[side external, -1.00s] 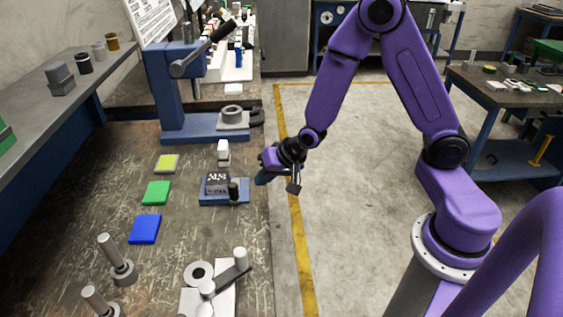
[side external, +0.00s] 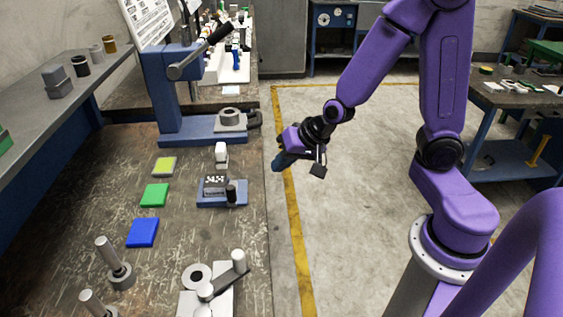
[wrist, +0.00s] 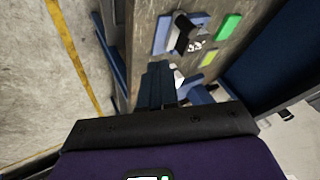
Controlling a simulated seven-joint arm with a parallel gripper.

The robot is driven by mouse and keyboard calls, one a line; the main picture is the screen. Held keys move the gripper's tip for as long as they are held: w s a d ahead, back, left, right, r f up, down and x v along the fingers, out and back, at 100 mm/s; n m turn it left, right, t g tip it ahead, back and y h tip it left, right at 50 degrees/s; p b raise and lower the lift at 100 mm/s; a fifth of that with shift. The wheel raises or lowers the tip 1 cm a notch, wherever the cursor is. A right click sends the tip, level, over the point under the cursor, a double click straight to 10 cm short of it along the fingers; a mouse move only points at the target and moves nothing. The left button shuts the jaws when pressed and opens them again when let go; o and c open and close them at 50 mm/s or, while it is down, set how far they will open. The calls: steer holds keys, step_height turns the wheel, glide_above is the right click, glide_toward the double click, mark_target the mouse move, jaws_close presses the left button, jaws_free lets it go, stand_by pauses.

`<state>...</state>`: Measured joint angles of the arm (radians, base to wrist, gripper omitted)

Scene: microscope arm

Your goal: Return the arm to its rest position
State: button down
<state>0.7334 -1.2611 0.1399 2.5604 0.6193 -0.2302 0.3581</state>
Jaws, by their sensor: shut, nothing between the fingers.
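My purple arm holds my gripper (side external: 283,161) in the air over the floor, just right of the workbench's right edge in the side view. The fingers are shut together with nothing between them and point left toward the bench. In the wrist view my gripper (wrist: 157,72) shows as blue fingers side by side, with the bench beyond them. The gripper touches nothing that I can see.
The workbench (side external: 80,200) carries a blue fixture with a black-and-white block (side external: 215,185), yellow, green (side external: 154,195) and blue (side external: 143,232) pads, metal posts, and a blue press (side external: 205,128). The floor (side external: 350,230) between bench and arm base is clear.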

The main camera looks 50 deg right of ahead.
steer(key=s+a+r+n+g+y, duration=0.1)
steer(key=s+a+n+g, duration=0.2)
steer(key=s+n, duration=0.3)
steer(key=s+a+r+n+g+y, duration=0.1)
steer(key=s+a+r+n+g, duration=0.2)
steer(key=s, duration=0.5)
steer(key=s+d+r+n+h, duration=0.1)
steer(key=s+d+n+h, duration=0.2)
steer(key=s+d+n, duration=0.2)
steer(key=s+n, duration=0.3)
steer(key=n, duration=0.1)
steer(key=shift+s+d+r+g+h, duration=0.3)
steer(key=shift+r+g+h, duration=0.1)
